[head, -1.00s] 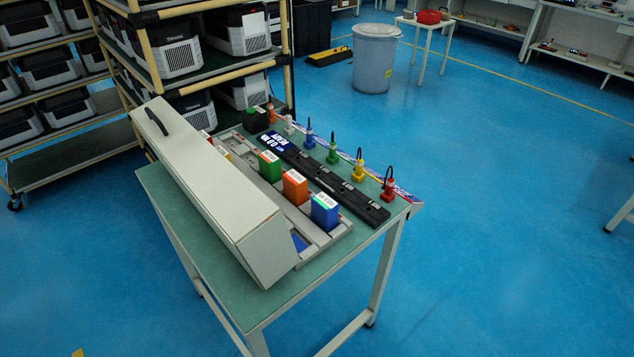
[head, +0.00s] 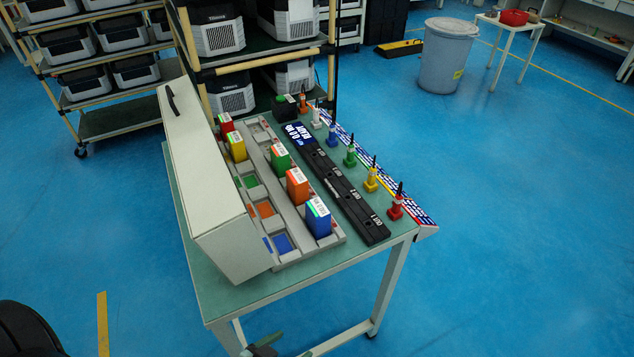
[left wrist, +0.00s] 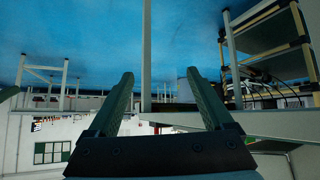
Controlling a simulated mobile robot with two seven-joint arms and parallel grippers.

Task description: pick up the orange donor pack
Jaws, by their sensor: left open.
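The orange donor pack (head: 297,188) stands upright in the grey rack (head: 291,219) on the green-topped table. The green pack (head: 280,160) is behind it and the blue pack (head: 318,219) is in front. My left gripper (head: 264,346) shows at the bottom edge of the head view, low by the table's front leg and well below the orange pack. In the left wrist view my left gripper (left wrist: 160,78) has its two fingers apart with nothing between them. My right gripper is not in view.
A large grey cover (head: 208,170) stands along the rack's left side. Shelves with bins (head: 214,32) stand behind. Open blue floor (head: 510,230) lies to the right.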

